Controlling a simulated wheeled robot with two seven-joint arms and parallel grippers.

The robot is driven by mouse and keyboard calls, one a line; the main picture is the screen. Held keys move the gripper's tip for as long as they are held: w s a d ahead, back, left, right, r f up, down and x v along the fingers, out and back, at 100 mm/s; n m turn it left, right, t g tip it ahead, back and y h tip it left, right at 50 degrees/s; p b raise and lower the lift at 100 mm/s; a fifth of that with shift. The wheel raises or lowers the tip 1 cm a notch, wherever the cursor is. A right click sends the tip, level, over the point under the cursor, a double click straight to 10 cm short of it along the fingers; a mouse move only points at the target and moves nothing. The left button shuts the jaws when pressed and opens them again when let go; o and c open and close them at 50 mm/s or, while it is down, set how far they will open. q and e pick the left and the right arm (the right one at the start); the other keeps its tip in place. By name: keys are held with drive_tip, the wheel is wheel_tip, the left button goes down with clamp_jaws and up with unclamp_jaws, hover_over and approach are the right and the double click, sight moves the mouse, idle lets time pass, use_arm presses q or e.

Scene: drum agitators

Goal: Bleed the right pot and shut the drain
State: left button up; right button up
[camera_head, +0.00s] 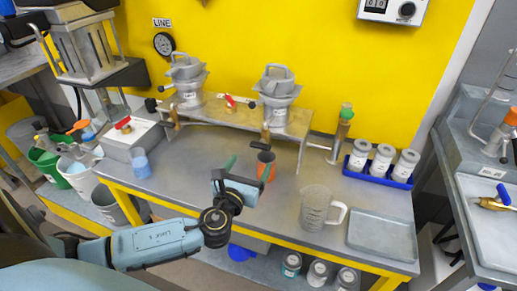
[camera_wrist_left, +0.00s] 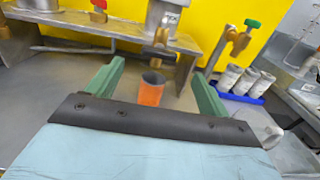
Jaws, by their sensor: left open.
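The right pot (camera_head: 279,87) is a grey lidded vessel on the raised metal shelf, and its lower part shows in the left wrist view (camera_wrist_left: 164,18). A brass drain fitting (camera_head: 265,134) hangs beneath it at the shelf's front; it also shows in the wrist view (camera_wrist_left: 158,52). Its handle position is unclear. An orange cup (camera_wrist_left: 151,90) with a dark inside stands below the fitting, partly behind my gripper in the head view. My left gripper (camera_head: 249,168) is open and empty, its green fingers pointing toward the cup, which appears beyond and between them. My right gripper is not in view.
The left pot (camera_head: 188,82) stands on the same shelf (camera_head: 298,122). A red-handled valve (camera_head: 230,102) lies between the pots. A green-topped brass valve (camera_head: 344,120), white jars in a blue tray (camera_head: 397,181), a clear jug (camera_head: 316,208) and a grey tray (camera_head: 382,236) are at right.

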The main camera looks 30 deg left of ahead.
sight(259, 147)
use_arm(q)
drive_tip(key=x, duration=0.8)
drive_tip(key=c, duration=1)
